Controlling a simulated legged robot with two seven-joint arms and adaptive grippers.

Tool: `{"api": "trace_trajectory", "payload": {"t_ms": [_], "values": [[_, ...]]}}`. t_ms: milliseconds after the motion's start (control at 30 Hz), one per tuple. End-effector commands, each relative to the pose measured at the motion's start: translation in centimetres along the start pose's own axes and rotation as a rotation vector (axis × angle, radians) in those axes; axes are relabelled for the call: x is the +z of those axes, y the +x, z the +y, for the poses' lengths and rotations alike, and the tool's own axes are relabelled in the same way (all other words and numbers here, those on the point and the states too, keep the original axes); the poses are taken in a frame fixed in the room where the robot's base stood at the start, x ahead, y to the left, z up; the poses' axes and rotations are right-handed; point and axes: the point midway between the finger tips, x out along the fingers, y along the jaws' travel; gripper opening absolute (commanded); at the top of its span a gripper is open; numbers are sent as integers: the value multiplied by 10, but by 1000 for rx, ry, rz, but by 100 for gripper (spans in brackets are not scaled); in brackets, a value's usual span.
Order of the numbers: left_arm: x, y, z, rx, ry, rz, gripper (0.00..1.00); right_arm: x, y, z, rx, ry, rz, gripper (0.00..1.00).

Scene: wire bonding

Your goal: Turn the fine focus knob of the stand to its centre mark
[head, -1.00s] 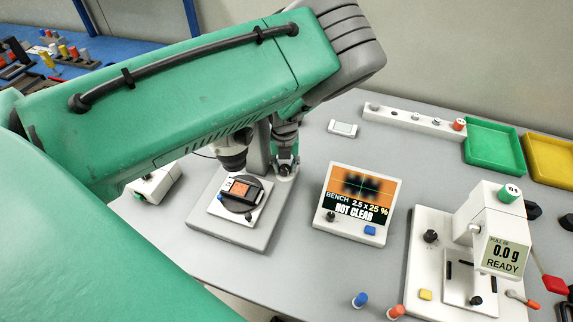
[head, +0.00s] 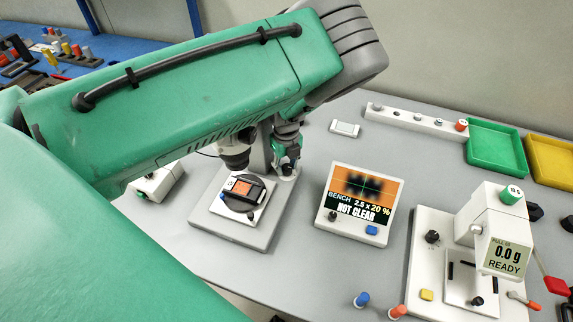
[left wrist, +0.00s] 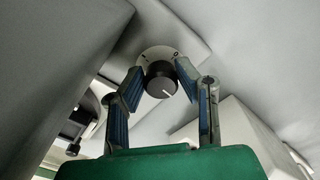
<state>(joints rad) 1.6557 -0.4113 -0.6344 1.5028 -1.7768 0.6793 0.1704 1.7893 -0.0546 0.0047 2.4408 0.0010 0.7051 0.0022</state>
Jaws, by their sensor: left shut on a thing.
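The fine focus knob (left wrist: 160,78) is a dark round knob with a white pointer line, on a pale dial plate (left wrist: 150,54) with small marks. The pointer is toward the lower right in the left wrist view. My left gripper (left wrist: 159,82) is shut on the knob, one finger on each side. In the head view my left gripper (head: 287,164) is at the right side of the stand (head: 262,228), and the knob is hidden there. A monitor (head: 355,205) shows a blurred dark cross, "BENCH 2.5 x 20 %" and "NOT CLEAR". My right gripper is not in view.
A device with a dark board (head: 244,190) sits on the stand's base under the lens. A white pull tester (head: 490,215) reading 0.0 g stands at the right. Green (head: 495,148) and yellow (head: 553,160) trays lie at the back right. My left arm covers much of the left side.

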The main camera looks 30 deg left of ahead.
Motion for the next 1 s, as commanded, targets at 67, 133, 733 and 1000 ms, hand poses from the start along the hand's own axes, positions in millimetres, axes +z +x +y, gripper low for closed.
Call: {"api": "trace_trajectory", "payload": {"t_ms": [67, 133, 733, 1000], "values": [[-8, 6, 4, 9, 0, 17, 0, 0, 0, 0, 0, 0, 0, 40], [-8, 6, 3, 9, 0, 17, 0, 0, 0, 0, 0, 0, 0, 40], [-3, 1, 1, 2, 0, 7, 48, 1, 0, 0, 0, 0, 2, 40], [-2, -36, -1, -2, -1, 4, 48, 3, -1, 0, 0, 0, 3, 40]]}}
